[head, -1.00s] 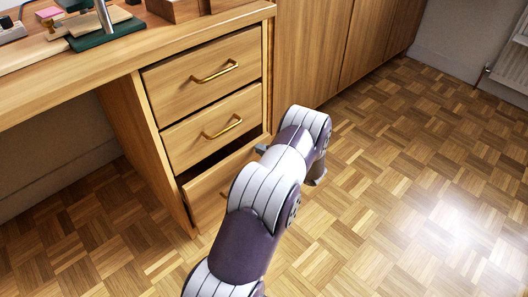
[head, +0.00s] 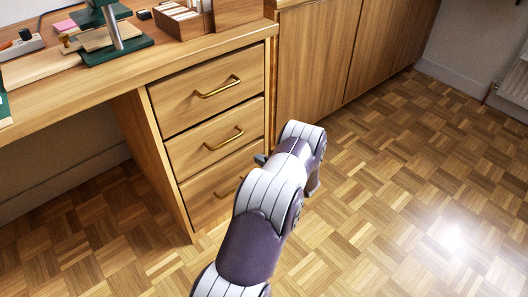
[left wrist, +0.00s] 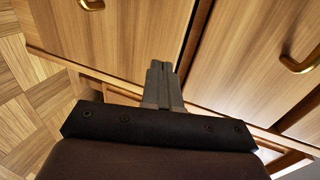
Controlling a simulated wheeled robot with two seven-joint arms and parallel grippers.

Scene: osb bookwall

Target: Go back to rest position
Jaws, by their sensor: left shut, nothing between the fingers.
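My left arm reaches in from the bottom of the head view, and its gripper is mostly hidden behind the wrist. A small grey part of the left gripper (head: 261,158) shows beside the bottom drawer. In the left wrist view the left gripper's fingers (left wrist: 158,68) are together with nothing between them, in front of the wooden drawer fronts. The bottom drawer (head: 208,196) looks shut, its front in line with the drawers above, and my arm partly covers it. My right gripper is in neither view.
The middle drawer (head: 205,150) and top drawer (head: 195,92) are shut, with brass handles sticking out. The desk top (head: 150,62) carries a green-based stand (head: 118,52) and a wooden box (head: 182,22). Cabinets (head: 315,55) stand behind. The parquet floor (head: 400,190) at right is clear.

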